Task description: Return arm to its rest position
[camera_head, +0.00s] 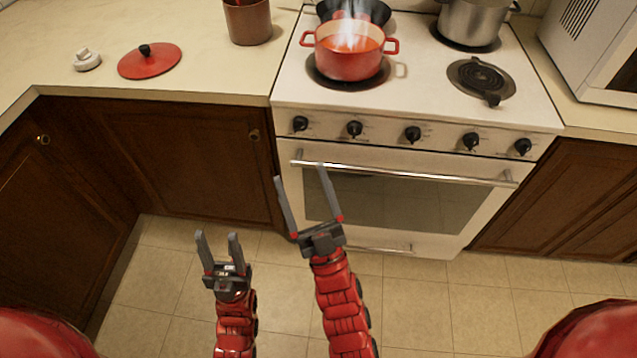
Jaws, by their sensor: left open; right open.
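My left gripper (219,246) is open and empty. It points up in the picture, over the tiled floor in front of the brown cabinets. My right gripper (299,184) is open wide and empty, with its fingers in front of the left part of the oven door. Both red arms come up from the bottom of the picture, close side by side. Neither gripper appears to hold anything.
A white stove (420,88) carries a steaming red pot (350,62), a dark pan behind it and a steel pot (470,22). A red lid (150,62) and a brown container (248,22) are on the left counter. The oven handle (400,175) sticks out. Floor around my arms is clear.

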